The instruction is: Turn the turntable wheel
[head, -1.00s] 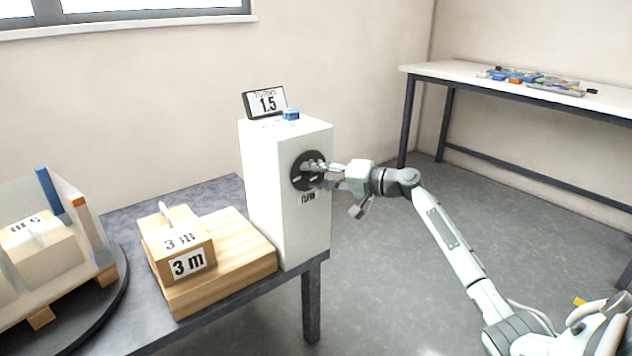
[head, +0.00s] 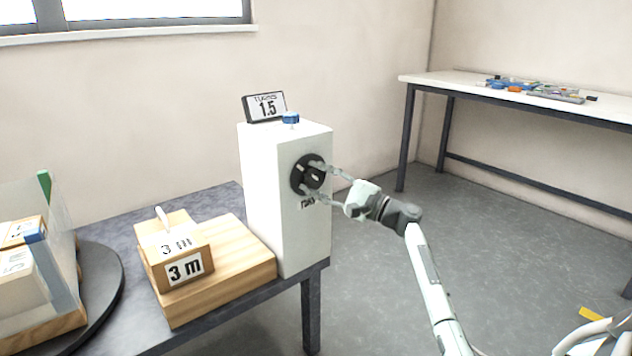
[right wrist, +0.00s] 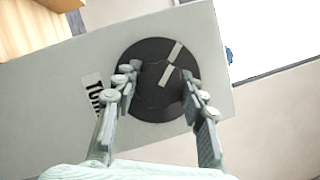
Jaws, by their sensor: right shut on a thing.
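The wheel is a round black disc (head: 299,178) with a pale bar mark on its face, on the front of a white box (head: 268,200). In the right wrist view the wheel (right wrist: 152,104) fills the middle, with a partly hidden "TURN" label beside it. My right gripper (head: 318,181) is shut on the wheel, one finger on each side of it. The fingers also show in the right wrist view (right wrist: 158,80). The dark round turntable (head: 103,287) is at the left, carrying a pallet load cut off by the frame edge.
A display (head: 266,106) reading 1.5 and a blue button (head: 291,118) sit on the white box. A carton marked 3 m (head: 180,250) stands on a wooden board (head: 240,265) beside it. A white-topped bench (head: 450,84) with small parts is at the back right.

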